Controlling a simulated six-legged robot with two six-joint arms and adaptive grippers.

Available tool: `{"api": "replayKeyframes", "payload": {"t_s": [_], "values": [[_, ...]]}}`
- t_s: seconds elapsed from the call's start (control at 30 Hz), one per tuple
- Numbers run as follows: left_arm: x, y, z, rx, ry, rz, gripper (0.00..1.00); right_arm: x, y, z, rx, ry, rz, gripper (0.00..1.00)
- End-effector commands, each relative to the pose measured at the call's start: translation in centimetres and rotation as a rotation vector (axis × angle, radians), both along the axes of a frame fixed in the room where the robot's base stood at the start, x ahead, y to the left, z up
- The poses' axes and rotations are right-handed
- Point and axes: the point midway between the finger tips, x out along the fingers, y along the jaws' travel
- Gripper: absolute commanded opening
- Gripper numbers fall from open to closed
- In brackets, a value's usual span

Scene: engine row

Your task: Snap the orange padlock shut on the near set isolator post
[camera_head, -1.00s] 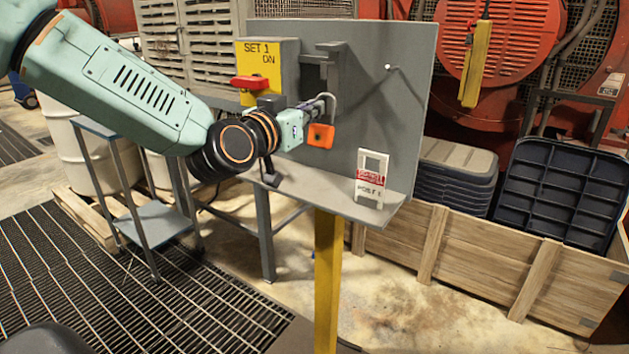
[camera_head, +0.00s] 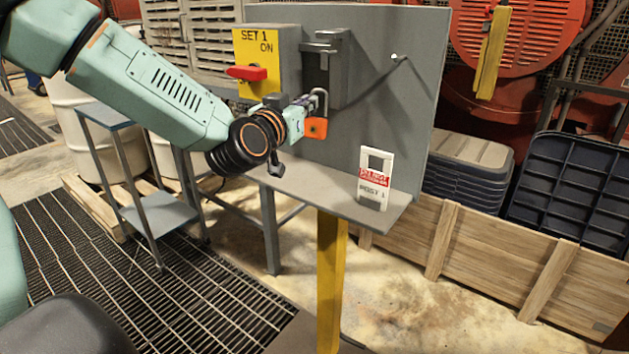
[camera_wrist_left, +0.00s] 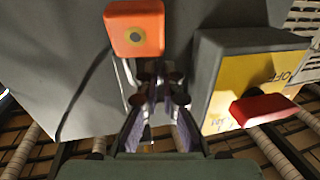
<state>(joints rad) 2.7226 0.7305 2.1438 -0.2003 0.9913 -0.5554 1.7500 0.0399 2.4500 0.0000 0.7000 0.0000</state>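The near isolator post is a grey panel (camera_head: 400,130) on a yellow leg (camera_head: 330,285). Its yellow switch box (camera_head: 257,50) reads SET 1 ON and has a red handle (camera_head: 247,73). A dark grey bracket (camera_head: 325,62) stands beside the box. The orange padlock (camera_head: 317,128) is at the bracket's lower end, shackle upward; whether the shackle passes through anything is unclear. My left gripper (camera_head: 306,108) is at the shackle, fingers close together on it. In the left wrist view the padlock body (camera_wrist_left: 136,28) shows beyond the fingertips (camera_wrist_left: 160,80). My right gripper is out of view.
A white-and-red tag (camera_head: 375,178) stands on the post's shelf (camera_head: 325,196). A dark cable runs from a peg on the panel towards the bracket. A small blue-grey table (camera_head: 160,213) is at left; a wooden crate (camera_head: 490,260) with dark bins is at right.

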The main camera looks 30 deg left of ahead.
Motion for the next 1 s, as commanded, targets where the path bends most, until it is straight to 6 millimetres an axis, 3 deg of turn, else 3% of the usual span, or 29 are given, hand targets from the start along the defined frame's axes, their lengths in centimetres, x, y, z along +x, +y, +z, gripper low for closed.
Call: {"api": "replayKeyframes", "payload": {"t_s": [0.17,0.33,0.57,0.8,1.0], "values": [[0.0,0.0,-0.4,0.000,0.000,0.000,0.00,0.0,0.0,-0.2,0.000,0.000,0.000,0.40],[0.1,0.0,-3.4,0.000,0.004,0.000,0.00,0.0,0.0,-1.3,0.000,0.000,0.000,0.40],[0.3,0.0,-5.5,0.001,0.000,-0.001,0.00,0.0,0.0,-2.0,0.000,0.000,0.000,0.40],[0.3,0.1,-9.1,0.003,0.002,0.000,0.00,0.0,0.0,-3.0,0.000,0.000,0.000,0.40],[0.3,0.1,-9.6,0.000,-0.001,-0.001,0.00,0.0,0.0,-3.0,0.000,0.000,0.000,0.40]]}}
